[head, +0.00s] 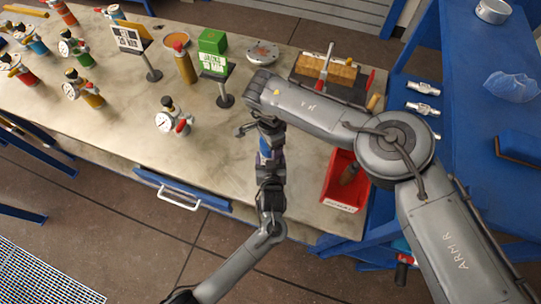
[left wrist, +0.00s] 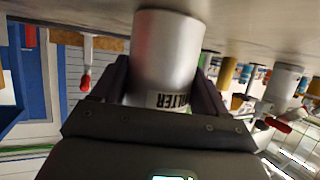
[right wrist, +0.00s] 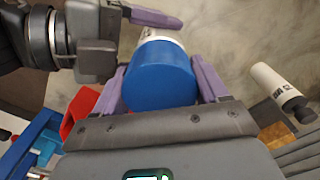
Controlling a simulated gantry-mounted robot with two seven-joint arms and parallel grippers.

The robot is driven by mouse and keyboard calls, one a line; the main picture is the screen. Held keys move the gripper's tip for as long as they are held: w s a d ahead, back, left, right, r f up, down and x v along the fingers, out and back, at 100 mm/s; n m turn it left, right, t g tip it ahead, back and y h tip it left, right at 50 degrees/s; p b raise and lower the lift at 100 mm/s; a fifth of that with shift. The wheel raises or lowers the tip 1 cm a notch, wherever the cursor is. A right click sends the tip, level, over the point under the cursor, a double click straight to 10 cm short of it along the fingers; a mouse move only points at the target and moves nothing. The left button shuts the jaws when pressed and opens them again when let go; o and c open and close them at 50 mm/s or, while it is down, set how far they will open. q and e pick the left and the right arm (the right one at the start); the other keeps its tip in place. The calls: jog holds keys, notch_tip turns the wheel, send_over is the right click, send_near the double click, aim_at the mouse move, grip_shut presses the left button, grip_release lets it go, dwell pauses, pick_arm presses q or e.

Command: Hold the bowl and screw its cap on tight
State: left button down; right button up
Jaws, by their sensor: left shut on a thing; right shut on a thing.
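The bowl (left wrist: 165,60) is a silver cylinder with a printed label, standing between the dark fingers of my left gripper (left wrist: 163,78), which is shut on it. The cap (right wrist: 160,75) is a blue cylinder on top of the bowl's pale body (right wrist: 163,36). My right gripper (right wrist: 160,82) is shut on the cap, one purple finger on each side. In the head view the two grippers meet above the bench's front part, with a bit of blue (head: 265,147) between them. Whether the cap is fully seated is hidden.
A red bin (head: 343,183) stands right of the grippers on the bench (head: 110,125). A gauge valve (head: 170,117) stands to their left. Sign stands (head: 150,70), a green box (head: 212,41) and several gauge cylinders stand farther back. A blue bench (head: 465,100) is at the right.

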jog(key=m, duration=0.8)
jog(key=shift+w, duration=0.15)
jog(key=m, duration=1.4)
jog(key=shift+m, duration=0.3)
jog(key=m, duration=0.4)
jog(key=shift+m, duration=0.3)
jog(key=m, duration=0.4)
jog(key=shift+m, duration=0.4)
jog(key=o, duration=1.1)
jog(key=shift+o, duration=0.2)
